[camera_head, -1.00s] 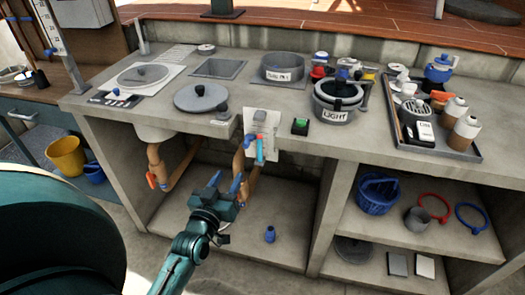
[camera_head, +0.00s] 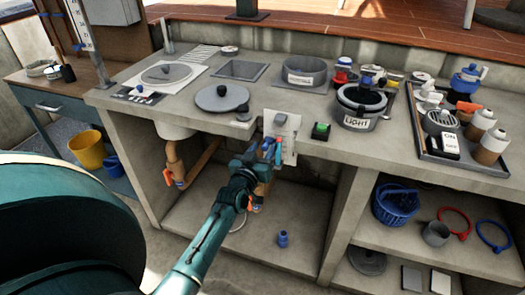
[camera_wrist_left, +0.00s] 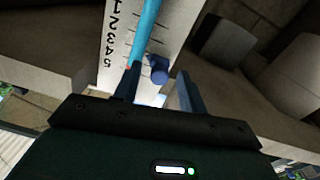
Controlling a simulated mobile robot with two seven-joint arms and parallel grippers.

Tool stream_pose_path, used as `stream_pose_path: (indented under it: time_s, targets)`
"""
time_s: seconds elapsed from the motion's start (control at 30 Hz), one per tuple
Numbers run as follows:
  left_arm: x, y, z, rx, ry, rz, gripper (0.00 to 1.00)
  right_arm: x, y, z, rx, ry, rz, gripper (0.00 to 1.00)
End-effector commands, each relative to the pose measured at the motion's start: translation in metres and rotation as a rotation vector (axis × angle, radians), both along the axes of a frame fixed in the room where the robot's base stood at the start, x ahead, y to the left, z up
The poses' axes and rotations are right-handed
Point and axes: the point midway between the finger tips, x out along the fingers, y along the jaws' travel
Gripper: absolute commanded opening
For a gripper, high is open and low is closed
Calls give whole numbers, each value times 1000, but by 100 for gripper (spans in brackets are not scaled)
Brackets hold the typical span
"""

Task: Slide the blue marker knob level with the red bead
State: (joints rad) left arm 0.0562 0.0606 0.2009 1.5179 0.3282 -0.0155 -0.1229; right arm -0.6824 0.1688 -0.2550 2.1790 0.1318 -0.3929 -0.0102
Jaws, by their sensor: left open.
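The white scale plate (camera_head: 291,126) hangs on the counter's front edge; in the left wrist view its numbers run 1 to 5. A light blue tube (camera_wrist_left: 146,28) runs down it. A small red spot (camera_wrist_left: 129,66), seemingly the red bead, shows at the tube's visible end near the 5, beside a fingertip. The blue marker knob (camera_wrist_left: 158,70) stands right of the tube, at about the red spot's height; the exact level is hard to judge. My left gripper (camera_wrist_left: 157,88) is open, its fingers either side of the knob, with no clear contact. My right gripper is out of view.
A green button box (camera_head: 321,131) sits on the counter right of the plate. A pot marked LIGHT (camera_head: 356,122) stands beyond it. Orange pipes (camera_head: 176,160) run below the counter.

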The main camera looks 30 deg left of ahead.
Motion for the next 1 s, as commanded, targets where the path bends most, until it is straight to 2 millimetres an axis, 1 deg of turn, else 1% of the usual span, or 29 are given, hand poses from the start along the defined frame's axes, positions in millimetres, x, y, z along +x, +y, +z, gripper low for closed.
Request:
stream_pose_path:
  time_s: [0.17, 0.67, 1.0]
  targets:
    - [0, 0, 0, 0, 0, 0, 42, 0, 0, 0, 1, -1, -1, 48]
    - [0, 0, 0, 0, 0, 0, 1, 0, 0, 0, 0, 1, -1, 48]
    - [0, 0, 1, 0, 0, 0, 0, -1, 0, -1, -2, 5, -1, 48]
